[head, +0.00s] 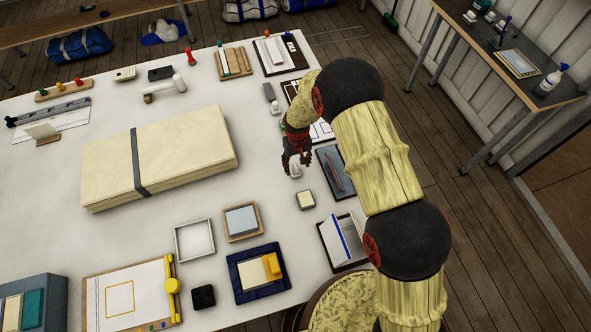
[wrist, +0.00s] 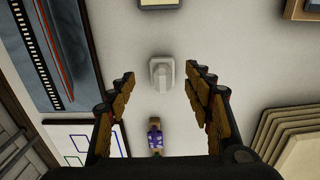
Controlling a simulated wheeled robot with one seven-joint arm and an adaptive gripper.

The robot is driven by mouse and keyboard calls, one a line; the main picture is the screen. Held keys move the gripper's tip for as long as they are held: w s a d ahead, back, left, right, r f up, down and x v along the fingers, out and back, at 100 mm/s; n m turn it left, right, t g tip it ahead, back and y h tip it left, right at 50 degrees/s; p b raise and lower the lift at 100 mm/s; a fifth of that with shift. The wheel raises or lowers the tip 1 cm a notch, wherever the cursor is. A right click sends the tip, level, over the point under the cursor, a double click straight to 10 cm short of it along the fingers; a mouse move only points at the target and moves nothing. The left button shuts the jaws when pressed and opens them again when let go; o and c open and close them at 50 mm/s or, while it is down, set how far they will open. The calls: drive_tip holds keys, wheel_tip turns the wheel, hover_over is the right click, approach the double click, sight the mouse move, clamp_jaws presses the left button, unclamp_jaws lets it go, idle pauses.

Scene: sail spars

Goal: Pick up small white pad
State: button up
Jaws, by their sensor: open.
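My gripper (head: 296,163) hangs over the right part of the white table, and in the wrist view its two fingers (wrist: 161,88) are spread apart with nothing held. A small whitish block (wrist: 161,78) with a raised, narrower part lies on the table, between the finger lines but apart from both. It also shows just below the fingers in the head view (head: 295,171). A small cream-white square pad (head: 305,200) with a dark edge lies nearer me. Its edge shows at the top of the wrist view (wrist: 160,3). I cannot tell for sure which is the named white pad.
A dark tray with a red stick (head: 336,172) lies right of the gripper. A large board stack (head: 160,160) with a dark strap lies left. A small purple-patterned item (wrist: 155,138) lies low between the fingers. A framed blue-grey pad (head: 242,220) and an empty white tray (head: 194,240) are nearer.

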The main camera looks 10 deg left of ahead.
sight(296, 166)
drive_tip(key=f, duration=0.1)
drive_tip(key=f+b, duration=0.1)
drive_tip(key=f, duration=0.1)
drive_tip(key=w+a+f, duration=0.1)
drive_tip(key=f, duration=0.1)
drive_tip(key=shift+f+b, duration=0.2)
drive_tip(key=shift+b, duration=0.2)
drive_tip(key=shift+s+d+r, duration=0.1)
drive_tip(key=c, duration=0.4)
drive_tip(key=c, duration=0.9)
